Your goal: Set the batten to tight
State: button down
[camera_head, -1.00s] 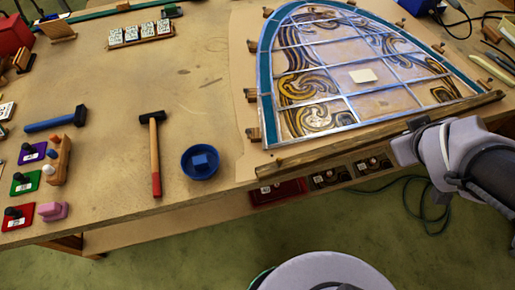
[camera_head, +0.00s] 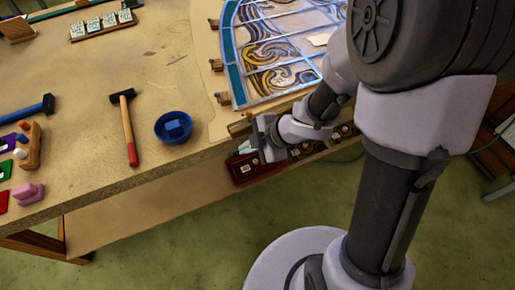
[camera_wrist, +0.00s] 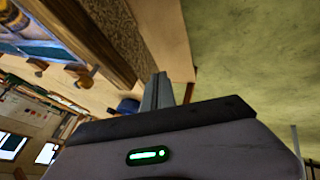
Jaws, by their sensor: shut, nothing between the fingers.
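The batten (camera_head: 240,127) is a wooden bar along the front edge of the leaded panel (camera_head: 275,55). Only its left end shows clearly in the head view; my arm hides the rest. In the wrist view a brown wooden bar (camera_wrist: 90,35), seemingly the batten, runs diagonally beside the panel's blue-green edge. My gripper (camera_head: 244,147) is shut and empty, just in front of the batten's left end by the bench's front edge. Its closed fingers (camera_wrist: 158,92) point along the bench edge in the wrist view. I cannot tell whether they touch the batten.
A blue bowl (camera_head: 173,128) with a blue block stands left of the gripper. A hammer (camera_head: 125,125) lies further left. Small wooden blocks (camera_head: 217,65) line the panel's left side. A red bin (camera_head: 250,170) sits below the bench edge.

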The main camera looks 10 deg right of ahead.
jog(key=shift+w+a+r, duration=0.1)
jog(key=shift+w+a, duration=0.2)
jog(key=shift+w, duration=0.6)
jog(key=shift+w+a+r, duration=0.1)
jog(key=shift+w+a, duration=0.15)
jog(key=shift+w, duration=0.65)
